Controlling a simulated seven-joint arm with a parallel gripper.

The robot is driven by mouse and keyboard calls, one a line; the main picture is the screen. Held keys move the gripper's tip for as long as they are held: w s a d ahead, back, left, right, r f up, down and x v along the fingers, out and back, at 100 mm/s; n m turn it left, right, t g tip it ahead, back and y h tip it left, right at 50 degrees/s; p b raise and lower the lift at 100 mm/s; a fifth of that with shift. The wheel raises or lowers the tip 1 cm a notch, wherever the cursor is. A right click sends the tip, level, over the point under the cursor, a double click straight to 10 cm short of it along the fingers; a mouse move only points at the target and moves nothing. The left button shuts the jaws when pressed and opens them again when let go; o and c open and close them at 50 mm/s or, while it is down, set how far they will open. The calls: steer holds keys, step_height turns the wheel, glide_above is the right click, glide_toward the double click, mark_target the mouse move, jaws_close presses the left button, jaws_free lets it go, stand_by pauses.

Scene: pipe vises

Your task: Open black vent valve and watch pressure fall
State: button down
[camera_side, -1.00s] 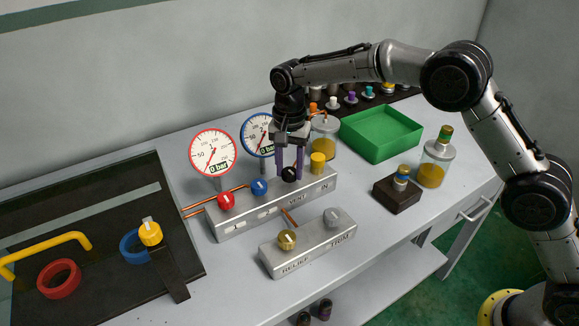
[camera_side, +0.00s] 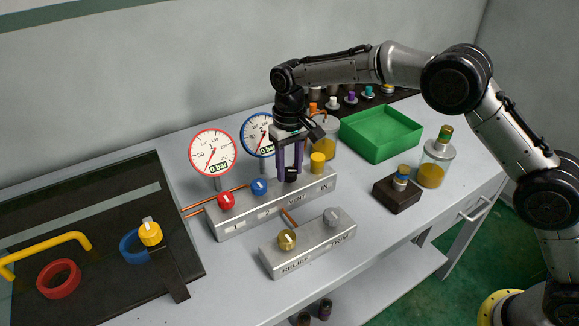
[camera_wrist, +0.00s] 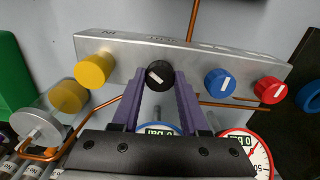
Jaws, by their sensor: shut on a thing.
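The black vent knob (camera_side: 291,174) sits on the top face of the grey valve block (camera_side: 273,209), between the blue knob (camera_side: 260,187) and the yellow knob (camera_side: 318,162). My gripper (camera_side: 290,177) points down with its purple fingers shut on the black knob from both sides. In the wrist view the black knob (camera_wrist: 159,75) shows between the fingertips, its white mark slanted. The red-rimmed gauge (camera_side: 212,153) reads 0 bar. The blue-rimmed gauge (camera_side: 258,135) is partly hidden behind my gripper; its visible digit looks like 0.
A red knob (camera_side: 226,201) is at the block's left end. A smaller block (camera_side: 309,243) with brass and grey knobs stands in front. A green tray (camera_side: 381,136), a bottle (camera_side: 435,164) and a dark stand (camera_side: 396,196) are to the right. A black board (camera_side: 80,215) lies left.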

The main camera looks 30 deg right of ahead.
mark_target(289, 170)
steer(key=n, duration=0.5)
steer(key=shift+r, duration=0.1)
stand_by(0.4)
steer(key=shift+c, duration=2.1)
jaws_free()
step_height(289, 170, up, 14)
